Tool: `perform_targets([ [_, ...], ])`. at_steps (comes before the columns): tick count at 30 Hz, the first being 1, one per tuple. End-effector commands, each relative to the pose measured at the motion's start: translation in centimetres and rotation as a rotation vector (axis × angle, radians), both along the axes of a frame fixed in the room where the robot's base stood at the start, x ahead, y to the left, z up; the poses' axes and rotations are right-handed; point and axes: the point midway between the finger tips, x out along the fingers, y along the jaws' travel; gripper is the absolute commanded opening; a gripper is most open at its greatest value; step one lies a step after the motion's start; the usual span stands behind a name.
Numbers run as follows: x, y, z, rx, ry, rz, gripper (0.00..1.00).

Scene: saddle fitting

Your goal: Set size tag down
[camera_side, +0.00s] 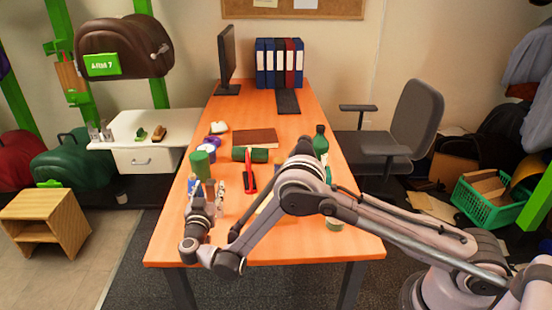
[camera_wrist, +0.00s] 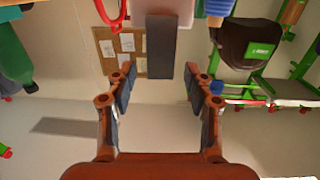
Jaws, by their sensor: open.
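A green tag with pale lettering (camera_side: 103,64) is on the side of the dark brown saddle (camera_side: 140,38), on the green rack at upper left. The tag also shows small in the wrist view (camera_wrist: 262,49) on the saddle (camera_wrist: 240,50). I cannot tell whether it is the size tag. My gripper (camera_side: 210,184) is over the front left of the orange table, fingers pointing up and away. In the wrist view its fingers (camera_wrist: 164,88) are spread apart with nothing between the tips. The gripper is well apart from the saddle and its tag.
The orange table (camera_side: 300,105) carries a green cylinder (camera_side: 200,165), a red-handled tool (camera_side: 250,177), a brown book (camera_side: 255,136) and a green bottle (camera_side: 320,145). A white side cabinet (camera_side: 150,160) stands left of it. An office chair (camera_side: 412,115) is at right.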

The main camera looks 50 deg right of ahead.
Motion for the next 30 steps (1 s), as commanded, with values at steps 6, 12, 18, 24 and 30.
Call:
perform_targets([
  [6,1.8,-2.1,0.0,0.000,0.000,-0.001,0.53],
  [12,2.0,-2.1,0.0,0.000,0.000,0.001,0.53],
  [18,1.9,-2.1,0.0,0.000,0.000,0.001,0.04],
  [24,1.9,-2.1,0.0,0.000,0.000,0.001,0.00],
  [30,1.9,-2.1,0.2,0.000,0.000,0.001,0.00],
])
